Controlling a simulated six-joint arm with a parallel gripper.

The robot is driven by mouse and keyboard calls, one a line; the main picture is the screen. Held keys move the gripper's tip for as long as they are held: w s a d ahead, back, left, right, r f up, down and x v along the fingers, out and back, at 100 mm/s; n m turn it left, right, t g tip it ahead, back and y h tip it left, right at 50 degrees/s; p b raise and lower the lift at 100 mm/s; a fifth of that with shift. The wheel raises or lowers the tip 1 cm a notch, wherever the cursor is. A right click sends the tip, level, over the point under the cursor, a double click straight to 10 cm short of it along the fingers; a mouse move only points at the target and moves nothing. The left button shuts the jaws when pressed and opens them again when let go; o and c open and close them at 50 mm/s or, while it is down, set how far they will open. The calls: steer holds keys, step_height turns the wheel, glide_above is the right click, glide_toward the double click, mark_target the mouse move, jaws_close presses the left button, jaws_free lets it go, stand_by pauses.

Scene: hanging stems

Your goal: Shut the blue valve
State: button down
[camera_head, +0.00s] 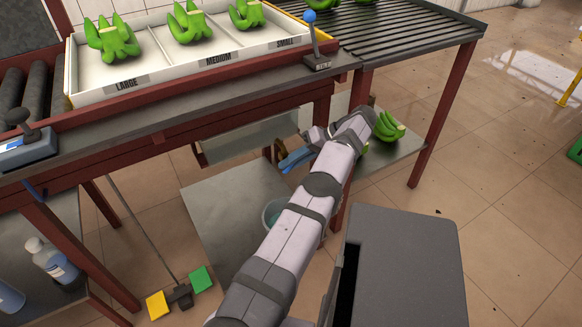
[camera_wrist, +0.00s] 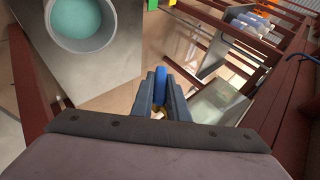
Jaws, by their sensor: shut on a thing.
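The blue valve handle (camera_head: 296,158) shows below the table, partly hidden by my arm and gripper. In the wrist view the blue handle (camera_wrist: 161,84) lies between the two fingers. My gripper (camera_wrist: 160,92) is shut on it; in the head view my gripper (camera_head: 304,150) is under the table edge, to the left of my forearm. A small brass-coloured part shows between the fingers. The valve body and pipe are mostly hidden, and I cannot tell how far the handle is turned.
A bucket with teal liquid (camera_wrist: 83,22) stands on the grey lower shelf (camera_head: 225,205). Red table legs (camera_head: 348,150) stand close to my arm. Green bananas (camera_head: 388,126) lie on a shelf to the right. A sorting tray (camera_head: 150,85) is above, and a lever with a blue knob (camera_head: 310,17) stands beside it.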

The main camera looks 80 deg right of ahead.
steer(key=shift+a, duration=0.1)
stand_by(0.3)
steer(key=c, duration=1.7)
jaws_free()
steer(key=shift+s, duration=0.1)
steer(key=shift+r, duration=0.15)
step_height(320, 180, up, 9)
steer(key=p, duration=0.5)
steer(key=shift+f, duration=0.2)
steer(key=shift+w+a+r+p, duration=0.1)
steer(key=shift+w+r+p, duration=0.15)
steer(key=shift+r+p, duration=0.45)
steer(key=shift+s, duration=0.15)
steer(key=shift+f, duration=0.15)
